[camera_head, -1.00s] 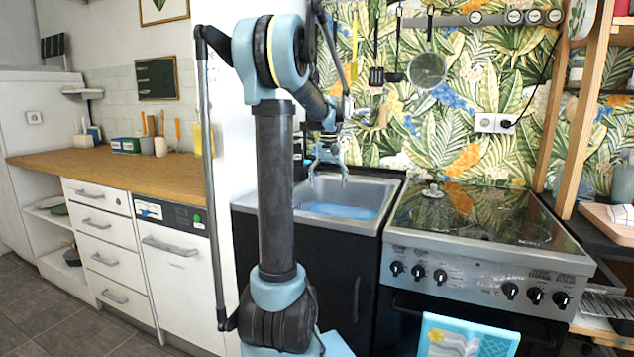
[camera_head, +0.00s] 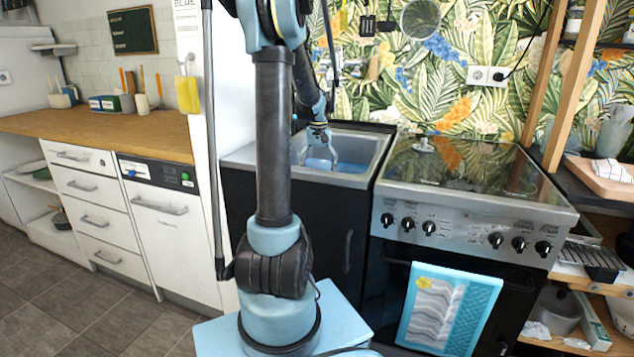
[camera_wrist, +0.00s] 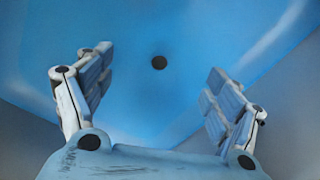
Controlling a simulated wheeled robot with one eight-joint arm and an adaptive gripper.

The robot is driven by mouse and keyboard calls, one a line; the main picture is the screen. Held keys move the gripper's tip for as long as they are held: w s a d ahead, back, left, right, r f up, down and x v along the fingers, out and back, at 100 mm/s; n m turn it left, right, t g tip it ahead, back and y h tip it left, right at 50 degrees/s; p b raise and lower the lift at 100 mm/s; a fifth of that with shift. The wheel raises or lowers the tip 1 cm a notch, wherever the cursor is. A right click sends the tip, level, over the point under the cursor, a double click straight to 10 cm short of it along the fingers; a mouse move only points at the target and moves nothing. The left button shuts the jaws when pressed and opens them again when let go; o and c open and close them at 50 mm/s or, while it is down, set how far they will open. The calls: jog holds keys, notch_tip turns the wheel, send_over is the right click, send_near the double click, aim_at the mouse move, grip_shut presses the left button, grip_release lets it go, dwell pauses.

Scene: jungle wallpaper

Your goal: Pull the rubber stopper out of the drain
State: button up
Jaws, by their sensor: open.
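In the head view the metal sink (camera_head: 374,151) has blue inside, and the stopper cannot be seen there. My gripper (camera_head: 321,162) points down inside the sink basin. In the wrist view my gripper (camera_wrist: 157,66) is open and empty.
The stove (camera_head: 470,180) stands directly right of the sink, with a small lid-like knob (camera_head: 424,145) on its glass top. A blue patterned towel (camera_head: 447,308) hangs on its oven door. A wooden counter (camera_head: 110,131) is at left. The sink walls surround my gripper.

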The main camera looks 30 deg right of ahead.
jog(key=shift+f, duration=2.75)
jog(key=shift+s, duration=0.1)
jog(key=c, duration=1.5)
